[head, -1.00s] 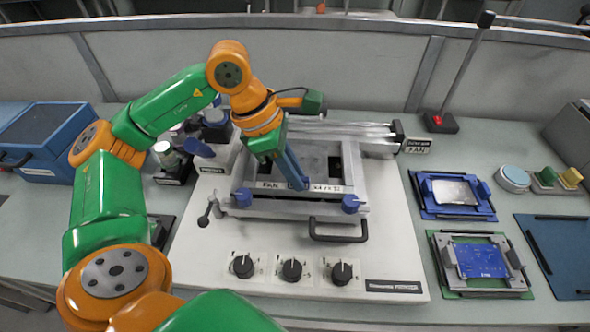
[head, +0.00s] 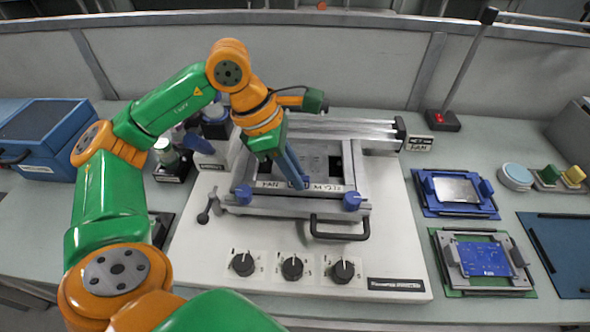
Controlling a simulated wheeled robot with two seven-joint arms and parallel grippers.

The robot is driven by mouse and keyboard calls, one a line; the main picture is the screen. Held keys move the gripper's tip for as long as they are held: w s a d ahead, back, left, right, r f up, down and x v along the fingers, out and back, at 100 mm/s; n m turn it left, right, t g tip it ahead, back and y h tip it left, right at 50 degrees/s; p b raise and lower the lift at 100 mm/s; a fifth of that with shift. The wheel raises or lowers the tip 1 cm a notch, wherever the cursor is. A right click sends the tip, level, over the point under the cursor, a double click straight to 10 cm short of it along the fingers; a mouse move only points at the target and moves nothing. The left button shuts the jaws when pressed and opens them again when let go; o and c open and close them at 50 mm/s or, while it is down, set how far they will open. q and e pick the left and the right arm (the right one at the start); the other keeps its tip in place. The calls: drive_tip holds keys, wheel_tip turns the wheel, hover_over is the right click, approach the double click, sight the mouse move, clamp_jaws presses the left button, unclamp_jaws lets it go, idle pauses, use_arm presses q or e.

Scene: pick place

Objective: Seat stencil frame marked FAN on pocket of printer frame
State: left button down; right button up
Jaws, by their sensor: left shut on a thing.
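The grey metal stencil frame (head: 352,165) carries a white label reading FAN on its front bar. It lies over the printer frame (head: 235,205), which stands on a large white printer base. My left gripper (head: 298,183) is shut on the stencil frame at its front bar, between the label's words. The gripper and its wrist hide part of the frame's left and middle. From here I cannot tell whether the frame rests fully in the pocket or is slightly above it. My right gripper is not in view.
Blue clamp knobs (head: 351,201) stand at the printer frame's front corners. A black handle (head: 339,229) juts out in front. A blue fixture (head: 455,193) and a board holder with a blue circuit board (head: 483,259) lie to the right. Jars and bottles stand behind my left arm.

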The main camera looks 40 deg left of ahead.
use_arm(q)
drive_tip(key=shift+f, duration=0.15)
drive_tip(key=shift+f+b, duration=0.25)
drive_tip(key=shift+b, duration=0.2)
idle(0.3)
drive_tip(key=c, duration=0.8)
unclamp_jaws()
drive_tip(key=c, duration=0.3)
drive_tip(key=shift+c, duration=0.2)
